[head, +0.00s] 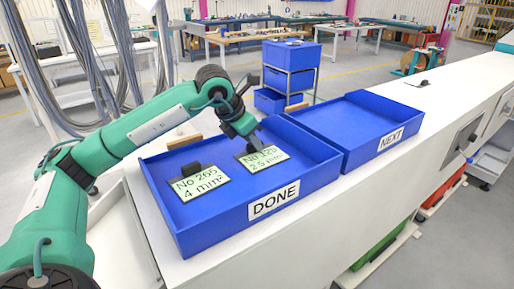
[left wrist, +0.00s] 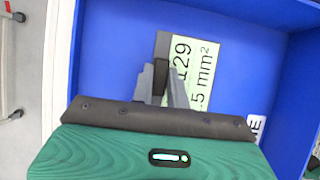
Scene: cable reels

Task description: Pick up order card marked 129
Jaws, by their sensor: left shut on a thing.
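The order card marked 129 (head: 266,160) is pale green with "2.5 mm²" on it and lies in the right part of the blue DONE tray (head: 283,212). My left gripper (head: 254,145) is shut on the card's dark grip block, directly over the card. In the left wrist view the card (left wrist: 205,60) shows under the fingers (left wrist: 162,88), which partly cover its number. Another green card, marked 265 and 4 mm² (head: 196,187), lies in the left part of the same tray. My right gripper is not in view.
The blue NEXT tray (head: 345,120) stands right of the DONE tray and looks empty. Both trays stand on a white bench (head: 440,95). Grey cables (head: 90,50) hang at the left. A blue drawer unit (head: 291,57) stands behind the bench.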

